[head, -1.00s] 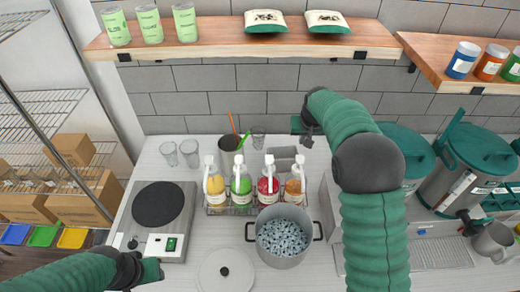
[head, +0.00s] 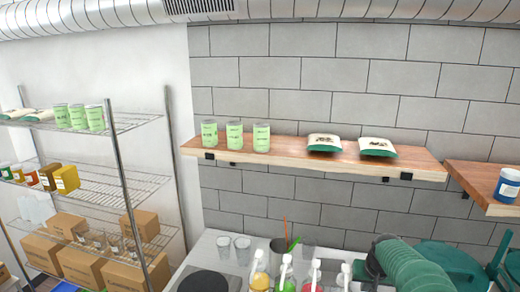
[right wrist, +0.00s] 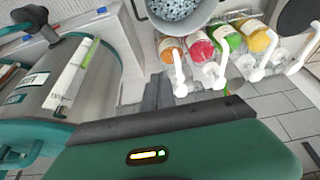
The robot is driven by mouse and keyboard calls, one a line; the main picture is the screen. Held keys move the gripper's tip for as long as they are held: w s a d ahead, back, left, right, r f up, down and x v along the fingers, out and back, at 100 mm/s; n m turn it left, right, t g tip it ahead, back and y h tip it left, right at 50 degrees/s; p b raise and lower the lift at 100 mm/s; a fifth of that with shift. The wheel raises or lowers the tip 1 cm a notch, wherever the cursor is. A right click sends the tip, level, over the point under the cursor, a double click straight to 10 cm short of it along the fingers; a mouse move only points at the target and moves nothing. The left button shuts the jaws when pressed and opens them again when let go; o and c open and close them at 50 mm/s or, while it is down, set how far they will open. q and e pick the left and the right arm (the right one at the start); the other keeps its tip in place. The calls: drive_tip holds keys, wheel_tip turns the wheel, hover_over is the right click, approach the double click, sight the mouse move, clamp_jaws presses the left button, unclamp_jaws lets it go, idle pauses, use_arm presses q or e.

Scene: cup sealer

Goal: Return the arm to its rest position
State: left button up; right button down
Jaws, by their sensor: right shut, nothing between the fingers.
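My right arm, with its green sleeve, shows at the lower right of the head view. Its gripper (head: 372,266) is partly hidden at the picture's lower part, beside the pump bottles, and is shut and empty. In the right wrist view the dark edge of the gripper lies across the middle, with nothing held. My left arm and gripper do not show now.
Several pump bottles (right wrist: 198,46) stand beside a pot of beads (right wrist: 172,8). A large green-and-steel dispenser (right wrist: 75,80) is close on the left of the wrist view. A wooden shelf (head: 290,156) holds green cans (head: 234,136) and bags (head: 324,143). A wire rack (head: 118,122) stands left.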

drive_tip(key=s+a+f+n+b, duration=0.1)
drive_tip(key=s+a+f+b, duration=0.3)
drive_tip(key=s+f+b, duration=0.4)
drive_tip(key=s+a+f+n+g+b, duration=0.1)
drive_tip(key=s+a+f+b, duration=0.3)
drive_tip(key=s+f+b, duration=0.5)
drive_tip(key=s+a+f+n+y+b, duration=0.1)
drive_tip(key=s+a+f+b, duration=0.2)
drive_tip(key=s+f+b, duration=0.6)
wheel_tip(320, 180, down, 7)
drive_tip(key=s, duration=0.2)
drive_tip(key=shift+s+a+f+g, duration=0.2)
drive_tip(key=shift+s+a+g, duration=0.2)
